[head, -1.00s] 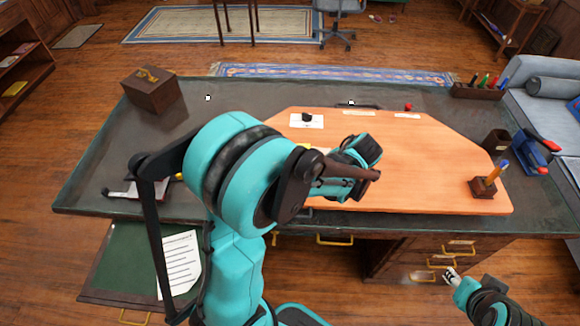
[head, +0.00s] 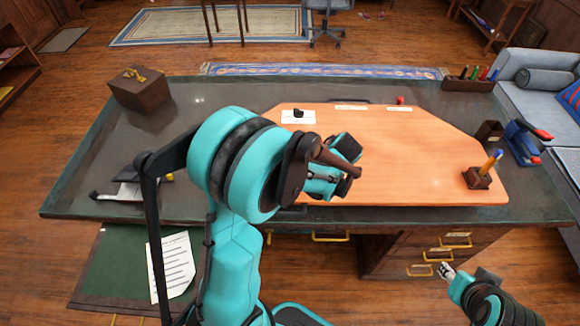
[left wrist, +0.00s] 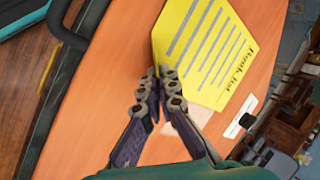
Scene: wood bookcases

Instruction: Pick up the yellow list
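The yellow list (left wrist: 205,45), a sheet with dark printed lines and a "Book list" heading, fills the top middle of the left wrist view. My left gripper (left wrist: 160,75) has its fingers together at the sheet's near corner, pinching it over the orange desk board. The list is hidden behind my left arm in the head view, as are my left fingertips. My right gripper (head: 445,270) hangs low in front of the desk drawers, away from the list; its finger opening is too small to judge.
The orange board (head: 410,150) lies on the dark desk. A wooden box (head: 140,90), a pen holder (head: 478,178), a blue-and-red stapler-like object (head: 522,142) and a pen tray (head: 468,84) stand around it. A white paper (head: 172,268) lies on a green pull-out surface at lower left.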

